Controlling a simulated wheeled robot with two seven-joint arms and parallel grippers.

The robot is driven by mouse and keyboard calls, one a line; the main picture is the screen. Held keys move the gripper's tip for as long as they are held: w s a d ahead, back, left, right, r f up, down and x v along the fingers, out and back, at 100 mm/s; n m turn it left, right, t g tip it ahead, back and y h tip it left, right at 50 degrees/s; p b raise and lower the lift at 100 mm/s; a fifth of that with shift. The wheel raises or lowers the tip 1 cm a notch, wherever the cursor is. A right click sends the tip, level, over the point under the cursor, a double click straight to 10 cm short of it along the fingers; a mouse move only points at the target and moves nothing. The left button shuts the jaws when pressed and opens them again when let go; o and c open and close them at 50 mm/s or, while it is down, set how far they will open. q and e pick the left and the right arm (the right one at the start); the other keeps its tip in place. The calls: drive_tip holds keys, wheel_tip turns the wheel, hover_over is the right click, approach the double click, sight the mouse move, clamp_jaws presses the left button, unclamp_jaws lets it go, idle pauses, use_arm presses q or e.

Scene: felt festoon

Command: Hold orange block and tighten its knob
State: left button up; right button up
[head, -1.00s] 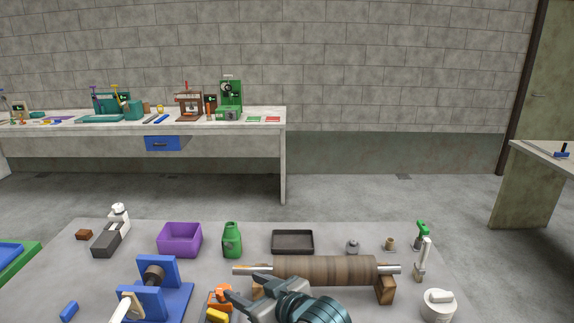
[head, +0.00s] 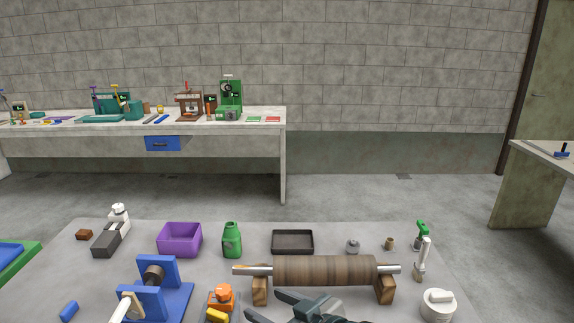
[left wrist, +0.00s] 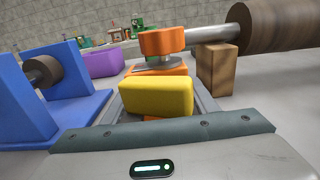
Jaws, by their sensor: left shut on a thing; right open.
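The orange block (head: 221,304) stands near the front edge of the table, upright, with a round orange knob (head: 223,292) on top and a yellow piece (head: 217,315) at its near side. In the left wrist view, the knob (left wrist: 162,41) sits above a grey collar, and the yellow piece (left wrist: 157,97) hides most of the block. My left gripper (left wrist: 162,94) is shut on the orange block; its grey fingers lie low on either side. My right gripper (head: 263,302) is open and empty, to the right of the knob and apart from it.
A wooden roller (head: 325,270) on a steel rod, resting on wooden supports, lies just behind my right gripper. A blue stand (head: 158,292) is close on the left. A purple bin (head: 180,240), green bottle (head: 232,240) and dark tray (head: 292,242) stand farther back.

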idle(0.3)
use_arm(q)
drive_tip(key=o, duration=1.4)
drive_tip(key=shift+c, duration=0.2)
drive_tip(key=s, duration=1.2)
